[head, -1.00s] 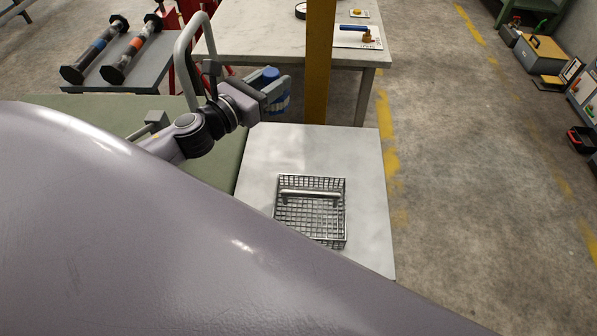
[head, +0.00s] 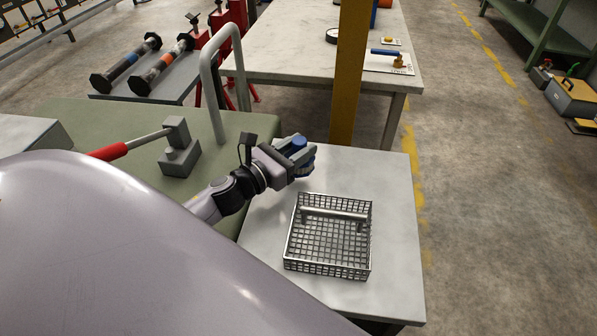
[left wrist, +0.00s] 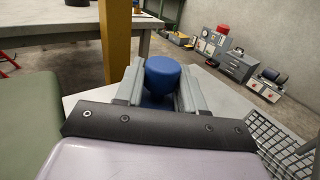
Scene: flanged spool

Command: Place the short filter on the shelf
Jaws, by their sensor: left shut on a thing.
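The filter is a short blue cylinder (head: 296,143) held in my left gripper (head: 301,160) in the head view. In the left wrist view the blue filter (left wrist: 160,75) stands between the two grey fingers (left wrist: 160,92), which are shut on it. Its lower part is hidden by the gripper. The gripper is over the far left part of a pale table (head: 393,215), beside and behind a wire basket. I cannot tell whether the filter touches the tabletop. No shelf under that name can be made out with certainty. My right gripper is not in view.
The wire basket (head: 330,255) with a bar handle stands on the pale table. A yellow post (head: 347,80) rises just behind. A green surface (head: 75,125) with a grey block and red-handled lever lies left. A white-topped bench (head: 285,45) stands behind.

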